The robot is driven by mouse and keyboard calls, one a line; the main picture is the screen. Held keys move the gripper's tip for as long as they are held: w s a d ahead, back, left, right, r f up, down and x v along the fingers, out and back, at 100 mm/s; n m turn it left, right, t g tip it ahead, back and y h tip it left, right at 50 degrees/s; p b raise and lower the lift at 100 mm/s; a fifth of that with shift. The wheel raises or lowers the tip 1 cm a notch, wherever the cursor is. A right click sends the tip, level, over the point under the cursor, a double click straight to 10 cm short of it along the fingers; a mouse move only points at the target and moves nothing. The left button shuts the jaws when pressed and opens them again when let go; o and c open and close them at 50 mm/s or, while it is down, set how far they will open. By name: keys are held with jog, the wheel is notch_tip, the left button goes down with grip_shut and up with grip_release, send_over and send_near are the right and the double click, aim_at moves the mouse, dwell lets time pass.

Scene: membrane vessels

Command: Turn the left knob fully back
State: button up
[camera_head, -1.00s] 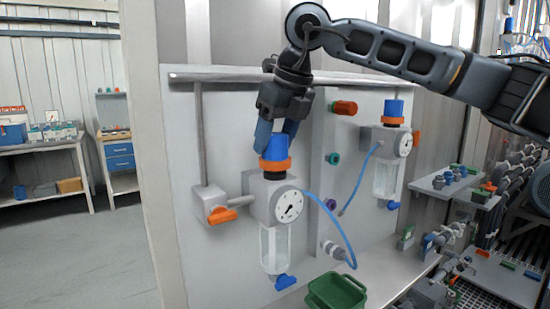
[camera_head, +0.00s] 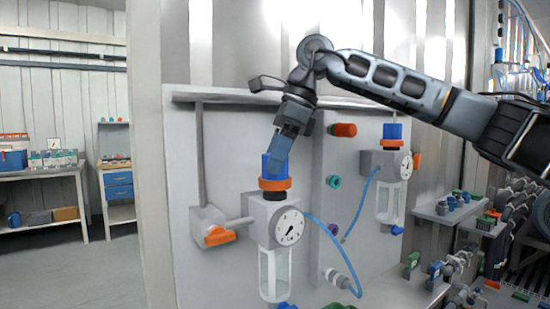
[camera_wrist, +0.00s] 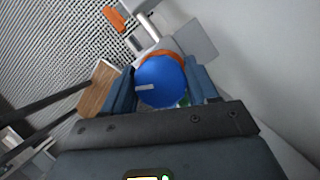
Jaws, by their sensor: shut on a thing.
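The left knob (camera_head: 268,168) is blue with an orange ring (camera_head: 275,184) below it, on top of the left regulator (camera_head: 264,215) with its round gauge (camera_head: 289,227) and clear bowl (camera_head: 274,274). My gripper (camera_head: 281,160) comes down from above and is shut on the knob. In the wrist view the round blue knob top (camera_wrist: 160,88), with a short white mark, sits between my two blue-grey fingers (camera_wrist: 161,91). In the head view my fingers hide part of the knob.
A second regulator with a blue knob (camera_head: 392,132) stands to the right on the same panel (camera_head: 335,255). An orange-handled valve (camera_head: 216,236) is at the left. A blue hose (camera_head: 325,235) curves down beside the left regulator. A horizontal rail (camera_head: 240,99) runs behind my arm.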

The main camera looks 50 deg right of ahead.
jog(key=n+g, duration=0.1)
jog(key=n, duration=0.1)
jog(key=n+y+p, duration=0.1)
jog(key=n, duration=0.2)
jog(key=shift+g, duration=0.4)
jog(key=shift+n, duration=0.4)
jog(key=o, duration=1)
jog(key=shift+v, duration=3.9)
